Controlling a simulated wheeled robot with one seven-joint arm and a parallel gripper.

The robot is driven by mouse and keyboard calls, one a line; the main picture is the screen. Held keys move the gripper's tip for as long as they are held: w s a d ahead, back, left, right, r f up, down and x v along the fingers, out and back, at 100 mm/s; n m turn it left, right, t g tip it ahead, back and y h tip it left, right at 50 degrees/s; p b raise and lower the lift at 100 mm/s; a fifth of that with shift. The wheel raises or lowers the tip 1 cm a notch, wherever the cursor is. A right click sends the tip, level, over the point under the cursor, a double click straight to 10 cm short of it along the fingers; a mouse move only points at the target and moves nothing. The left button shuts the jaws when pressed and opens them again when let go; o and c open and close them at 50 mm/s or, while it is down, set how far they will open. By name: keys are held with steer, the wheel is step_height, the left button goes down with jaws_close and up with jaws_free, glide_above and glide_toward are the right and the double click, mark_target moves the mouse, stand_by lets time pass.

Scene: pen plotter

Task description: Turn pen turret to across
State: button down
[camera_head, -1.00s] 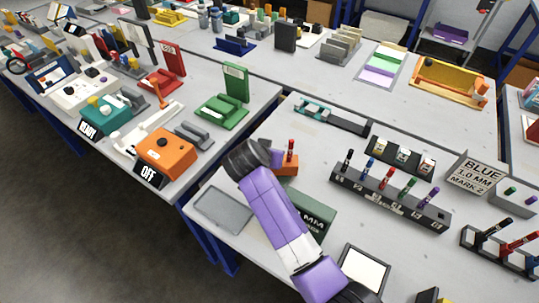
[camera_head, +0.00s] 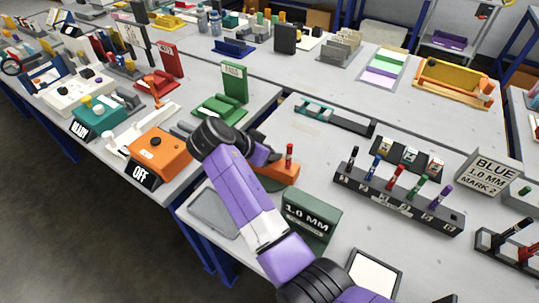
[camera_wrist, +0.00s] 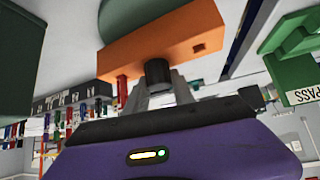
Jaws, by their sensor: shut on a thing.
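An orange block (camera_head: 283,172) with an upright red pen (camera_head: 289,153) stands on the near table, partly hidden behind my arm. In the wrist view the orange block (camera_wrist: 150,40) fills the top, with a dark round knob (camera_wrist: 158,74) on its near face. My gripper (camera_wrist: 160,88) is shut on this knob, with a grey finger on either side. In the head view my gripper (camera_head: 264,152) is at the left end of the orange block, mostly hidden by my wrist. I cannot tell which way the knob points.
A dark green block marked 1.0 MM (camera_head: 310,218) stands close in front of the orange block. A grey tray (camera_head: 214,212) lies left of it. A pen rack (camera_head: 398,200) stands to the right. A green stand (camera_head: 219,108) is on the table behind.

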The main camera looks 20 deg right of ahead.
steer(key=shift+m+g+b, duration=0.4)
steer(key=shift+m+b, duration=0.05)
steer(key=shift+m, duration=0.05)
stand_by(0.3)
steer(key=c, duration=1.1)
jaws_free()
steer(key=shift+o, duration=0.2)
steer(key=shift+a, duration=0.1)
steer(key=v, duration=0.7)
steer(key=shift+a+r, duration=0.2)
steer(key=shift+a, duration=0.1)
steer(key=shift+s, duration=0.1)
